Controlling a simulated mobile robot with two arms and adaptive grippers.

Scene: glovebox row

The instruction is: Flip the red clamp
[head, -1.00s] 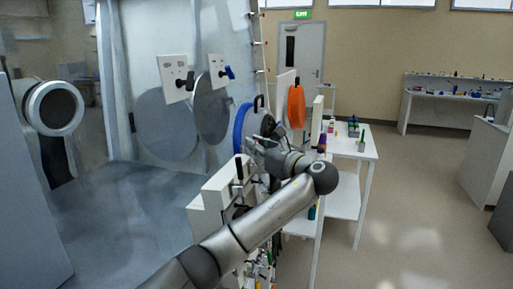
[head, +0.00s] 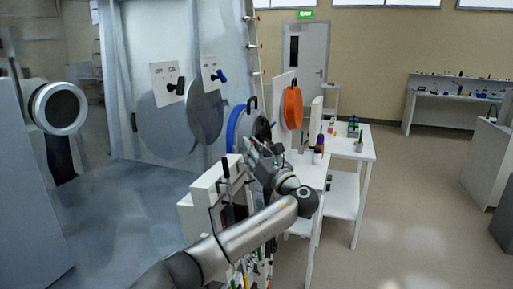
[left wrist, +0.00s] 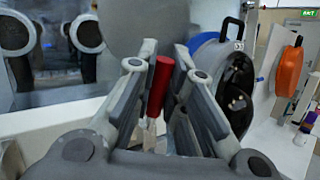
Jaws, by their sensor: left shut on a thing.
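The red clamp (left wrist: 160,85) shows in the left wrist view as an upright, slightly tilted red handle with a paler metal part below it. My left gripper (left wrist: 166,54) is shut on it, with one finger on each side. In the head view my left gripper (head: 250,150) is beside the glovebox row, in front of a blue-rimmed disc. I cannot make out the red clamp there. My right gripper is in neither view.
The blue-rimmed disc (head: 232,130) with a black handle and an orange disc (head: 293,108) stand just beyond the gripper. Large grey round discs (head: 167,128) are on the glovebox front at left. A white table (head: 354,190) stands right; open floor lies beyond it.

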